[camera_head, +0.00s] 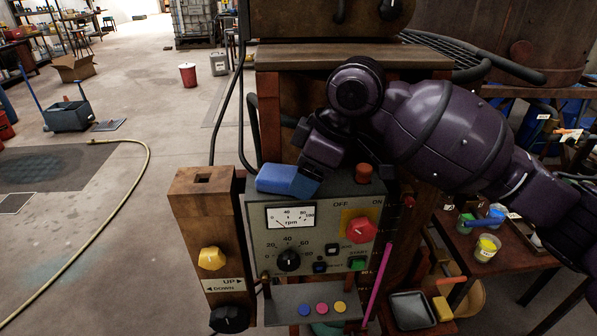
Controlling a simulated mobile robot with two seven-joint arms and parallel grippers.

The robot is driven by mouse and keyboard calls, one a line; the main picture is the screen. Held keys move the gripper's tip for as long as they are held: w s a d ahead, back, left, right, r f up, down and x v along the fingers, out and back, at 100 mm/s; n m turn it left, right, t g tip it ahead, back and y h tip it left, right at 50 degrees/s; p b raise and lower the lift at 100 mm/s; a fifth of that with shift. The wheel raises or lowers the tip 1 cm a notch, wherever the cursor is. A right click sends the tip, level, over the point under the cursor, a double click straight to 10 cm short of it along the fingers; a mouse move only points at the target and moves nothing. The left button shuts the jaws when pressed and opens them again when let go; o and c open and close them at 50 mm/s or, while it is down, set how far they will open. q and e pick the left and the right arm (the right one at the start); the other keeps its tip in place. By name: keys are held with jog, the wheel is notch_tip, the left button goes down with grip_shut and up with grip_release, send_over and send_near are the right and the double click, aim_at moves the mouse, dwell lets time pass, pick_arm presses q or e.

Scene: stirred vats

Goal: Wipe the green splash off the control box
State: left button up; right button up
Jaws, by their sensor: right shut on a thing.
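The grey control box (327,220) stands in the middle, with an rpm meter, a black dial, a red knob and a green START button on its front. My right gripper (312,172) is shut on a blue sponge (284,180). The sponge is at the top left edge of the box, just above the meter; I cannot tell whether it presses on the surface. I see no green splash on the visible part of the box; the sponge, gripper and arm cover part of its top. My left gripper is out of view.
A red button (364,173) stands on the box top, right of my gripper. A brown UP/DOWN post (202,225) stands close on the left. A shelf (290,299) with coloured buttons juts out below. A side table (478,252) holds cups at right. The floor at left is mostly open.

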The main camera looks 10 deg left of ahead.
aim_at(325, 187)
jog(key=shift+w+d+f, duration=0.1)
jog(key=shift+w+d, duration=0.15)
jog(key=shift+d, duration=0.45)
jog(key=shift+w+d+f, duration=0.1)
jog(key=shift+w+d, duration=0.2)
jog(key=shift+d, duration=0.4)
jog(key=shift+w+d, duration=0.25)
jog(key=shift+d, duration=0.45)
jog(key=shift+w+d, duration=0.25)
jog(key=shift+d, duration=0.85)
jog(key=shift+r, duration=0.1)
jog(key=shift+a, duration=0.1)
jog(key=shift+s+a+r, duration=0.1)
jog(key=shift+s+a, duration=0.15)
jog(key=shift+a, duration=0.6)
jog(key=shift+s+a+r, duration=0.1)
jog(key=shift+s+a, duration=0.15)
jog(key=shift+a, duration=0.55)
